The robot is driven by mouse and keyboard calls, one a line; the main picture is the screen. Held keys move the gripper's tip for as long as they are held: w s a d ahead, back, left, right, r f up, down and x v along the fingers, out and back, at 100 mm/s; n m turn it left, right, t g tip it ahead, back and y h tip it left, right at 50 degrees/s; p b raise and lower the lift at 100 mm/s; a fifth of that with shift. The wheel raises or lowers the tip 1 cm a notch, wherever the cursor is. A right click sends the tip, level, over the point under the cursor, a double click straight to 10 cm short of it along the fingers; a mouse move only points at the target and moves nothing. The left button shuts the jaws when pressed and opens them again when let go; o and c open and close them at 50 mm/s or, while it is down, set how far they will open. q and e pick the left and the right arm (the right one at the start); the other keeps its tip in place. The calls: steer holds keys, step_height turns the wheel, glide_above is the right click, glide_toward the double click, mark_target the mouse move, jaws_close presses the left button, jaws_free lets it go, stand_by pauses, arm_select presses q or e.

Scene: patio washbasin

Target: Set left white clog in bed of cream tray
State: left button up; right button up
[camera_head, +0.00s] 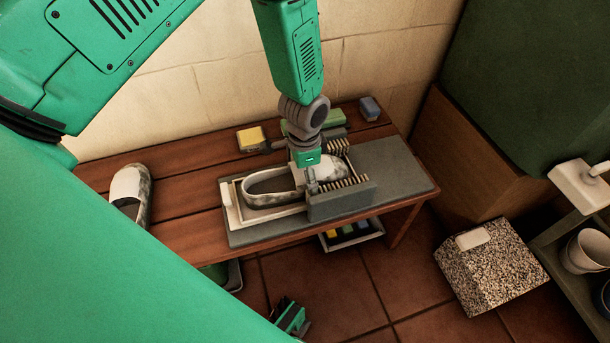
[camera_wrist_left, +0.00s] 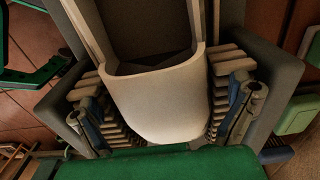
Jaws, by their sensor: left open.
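A white clog (camera_head: 258,197) with a mottled dark-and-light side lies in the cream tray (camera_head: 234,216), toe to the right. My left gripper (camera_head: 325,187) points down over its toe. In the left wrist view the open fingers (camera_wrist_left: 165,112) stand on either side of the white toe (camera_wrist_left: 160,100), ridged pads facing it. The front finger hides part of the toe and the tray's right end in the head view. Another white clog (camera_head: 127,183) stands on the bench at the left, partly hidden by my green arm. A small green and dark part (camera_head: 291,317) shows low down; whether it is my right gripper is unclear.
The tray sits on a grey mat (camera_head: 400,176) on the slatted wooden bench (camera_head: 190,199). A yellow sponge (camera_head: 251,138), green block (camera_head: 334,118) and blue-grey block (camera_head: 370,108) lie along the back. A speckled block (camera_head: 490,268) stands on the tiled floor at the right.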

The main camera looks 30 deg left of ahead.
arm_select(q)
step_height(320, 180, up, 11)
steer(key=shift+r, duration=0.15)
